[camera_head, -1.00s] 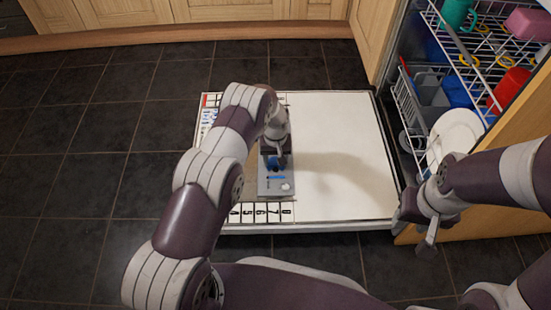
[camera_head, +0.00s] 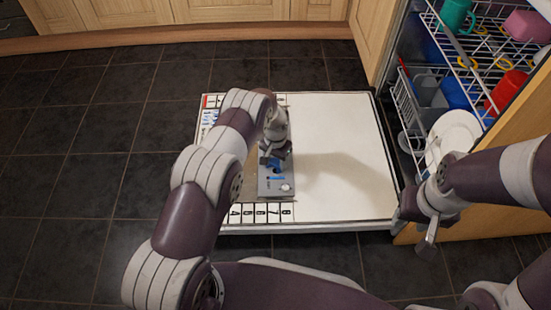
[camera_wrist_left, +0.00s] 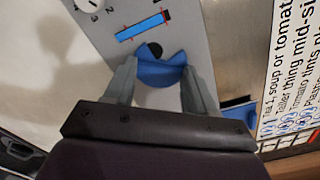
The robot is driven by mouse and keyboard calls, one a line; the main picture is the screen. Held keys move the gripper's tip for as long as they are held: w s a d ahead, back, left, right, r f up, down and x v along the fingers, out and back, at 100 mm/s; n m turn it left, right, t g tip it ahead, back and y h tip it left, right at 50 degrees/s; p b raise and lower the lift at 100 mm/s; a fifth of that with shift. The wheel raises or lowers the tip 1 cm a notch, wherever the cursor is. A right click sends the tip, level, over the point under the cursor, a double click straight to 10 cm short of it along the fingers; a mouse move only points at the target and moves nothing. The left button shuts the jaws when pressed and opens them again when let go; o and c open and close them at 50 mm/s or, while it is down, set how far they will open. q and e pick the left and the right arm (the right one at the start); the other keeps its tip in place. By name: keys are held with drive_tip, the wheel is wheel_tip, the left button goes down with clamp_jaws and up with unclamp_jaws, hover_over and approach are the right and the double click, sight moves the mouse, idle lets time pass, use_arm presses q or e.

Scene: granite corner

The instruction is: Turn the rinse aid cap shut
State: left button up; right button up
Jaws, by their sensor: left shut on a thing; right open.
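The blue rinse aid cap (camera_wrist_left: 160,70) sits on a grey dispenser panel (camera_wrist_left: 195,28) in the left wrist view. My left gripper (camera_wrist_left: 160,74) is shut on the cap, with a finger on each side of it. A dark round spot shows beside the cap on the panel. In the head view the panel (camera_head: 275,187) lies on the white board, and my left gripper (camera_head: 273,158) is over its far end, partly hiding the cap. My right gripper (camera_head: 428,232) is open and empty, off the board's right edge.
The white board (camera_head: 345,150) is bare on its right side and has printed labels along its left and near edges. At the right stand dishwasher racks (camera_head: 410,105) with a white plate (camera_head: 455,135), a red cup (camera_head: 508,90) and a teal mug (camera_head: 456,14). Dark tiled floor surrounds the board.

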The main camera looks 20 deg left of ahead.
sight(275, 163)
use_arm(q)
drive_tip(key=m, duration=0.5)
drive_tip(key=shift+m, duration=0.3)
drive_tip(key=m, duration=0.5)
drive_tip(key=shift+m, duration=0.3)
drive_tip(key=o, duration=1)
drive_tip(key=shift+o, duration=0.2)
wheel_tip(275, 163, up, 13)
drive_tip(key=p, duration=0.7)
drive_tip(key=shift+f, duration=0.15)
